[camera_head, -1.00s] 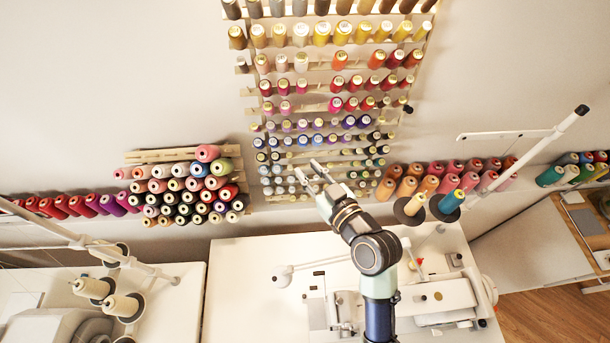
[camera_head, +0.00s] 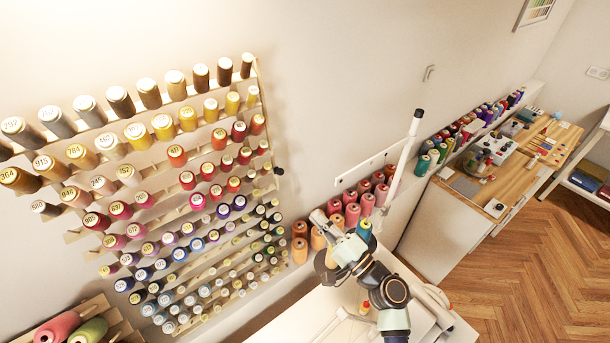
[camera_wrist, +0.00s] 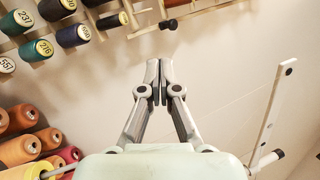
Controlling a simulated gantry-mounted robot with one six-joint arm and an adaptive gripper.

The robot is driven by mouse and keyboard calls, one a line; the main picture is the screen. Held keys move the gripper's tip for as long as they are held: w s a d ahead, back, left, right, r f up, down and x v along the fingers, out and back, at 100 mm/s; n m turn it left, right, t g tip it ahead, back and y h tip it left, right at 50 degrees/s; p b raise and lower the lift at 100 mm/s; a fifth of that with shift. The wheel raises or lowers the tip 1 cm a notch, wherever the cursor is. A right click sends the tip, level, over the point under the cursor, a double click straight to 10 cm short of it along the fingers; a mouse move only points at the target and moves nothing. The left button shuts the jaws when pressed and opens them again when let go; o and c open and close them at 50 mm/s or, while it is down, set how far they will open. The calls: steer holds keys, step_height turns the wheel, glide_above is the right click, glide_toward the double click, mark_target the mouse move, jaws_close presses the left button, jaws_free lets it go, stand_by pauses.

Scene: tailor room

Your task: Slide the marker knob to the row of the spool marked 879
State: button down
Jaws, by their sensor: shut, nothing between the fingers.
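The spool rack (camera_head: 258,75) on the wall holds rows of numbered spools. A dark marker knob (camera_head: 279,171) sticks out at the rack's right edge in the head view. A dark knob on a rail end also shows at the top of the wrist view (camera_wrist: 168,25). I cannot make out a label 879 on any spool. My gripper (camera_head: 322,222) is right of the rack and lower than the knob in the head view. In the wrist view my gripper (camera_wrist: 159,82) is shut and empty, its fingertips apart from the knob, with bare wall behind them.
Orange and pink cones (camera_head: 352,214) stand in a row along the wall by my gripper.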

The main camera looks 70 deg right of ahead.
steer(key=s+d+m+h, duration=0.2)
steer(key=s+m, duration=0.1)
steer(key=p, duration=0.4)
glide_toward(279, 171)
steer(key=w+d+r, duration=0.1)
steer(key=w+d, duration=0.3)
steer(key=shift+w+d, duration=0.15)
steer(key=shift+d, duration=0.25)
steer(key=shift+r, duration=0.1)
